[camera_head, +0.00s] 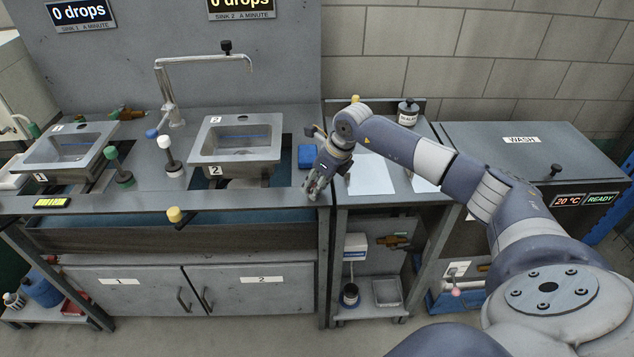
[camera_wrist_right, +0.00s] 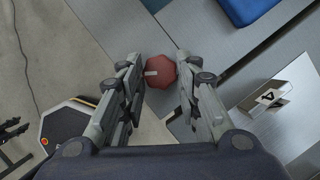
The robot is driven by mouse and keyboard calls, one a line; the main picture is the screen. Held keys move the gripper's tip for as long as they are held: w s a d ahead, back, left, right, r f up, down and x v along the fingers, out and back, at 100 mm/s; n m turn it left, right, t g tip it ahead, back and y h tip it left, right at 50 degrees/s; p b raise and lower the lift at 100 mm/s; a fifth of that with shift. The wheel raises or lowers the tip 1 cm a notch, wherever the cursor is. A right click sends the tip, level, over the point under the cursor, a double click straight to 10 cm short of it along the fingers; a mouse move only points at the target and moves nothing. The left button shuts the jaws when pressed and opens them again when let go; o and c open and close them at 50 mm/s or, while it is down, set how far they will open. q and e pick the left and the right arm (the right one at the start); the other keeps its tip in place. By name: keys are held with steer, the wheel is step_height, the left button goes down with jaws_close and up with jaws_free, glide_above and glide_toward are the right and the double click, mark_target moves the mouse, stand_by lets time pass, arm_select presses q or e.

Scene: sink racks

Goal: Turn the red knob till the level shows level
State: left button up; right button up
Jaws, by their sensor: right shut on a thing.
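The red knob (camera_wrist_right: 160,73) shows in the right wrist view between my fingertips, with a pale mark on its face. My right gripper (camera_wrist_right: 158,66) is shut on it, one finger on each side. In the head view my right gripper (camera_head: 313,190) points down at the front edge of the bench, right of sink 2, and hides the knob. A small black and yellow level (camera_head: 52,202) lies at the left front of the bench; its reading is too small to tell. My left gripper is not in view.
Sink 2 (camera_head: 240,138) and a blue sponge-like block (camera_head: 307,156) are left of my right gripper. A yellow knob (camera_head: 175,214) sticks out at the bench front. White sheets (camera_head: 370,173) lie on the right bench, beside the grey wash unit (camera_head: 520,150).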

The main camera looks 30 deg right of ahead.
steer(key=m, duration=0.1)
steer(key=m+h+b, duration=0.1)
steer(key=m, duration=0.2)
steer(key=shift+a+m+t+h, duration=0.25)
steer(key=shift+m+t+h, duration=0.05)
steer(key=shift+h, duration=0.1)
steer(key=m+b, duration=0.1)
steer(key=m, duration=0.1)
steer(key=m+h+b, duration=0.1)
steer(key=m, duration=0.1)
steer(key=shift+w+a+h, duration=0.1)
steer(key=shift+a+h, duration=0.05)
steer(key=shift+h, duration=0.15)
steer(key=shift+r+m+h+b, duration=0.1)
steer(key=shift+m+h+b, duration=0.2)
steer(key=shift+m+b, duration=0.55)
steer(key=shift+w+r+m, duration=0.1)
steer(key=shift+m, duration=0.35)
steer(key=o, duration=1.1)
steer(key=shift+c, duration=0.2)
steer(key=shift+a, duration=0.1)
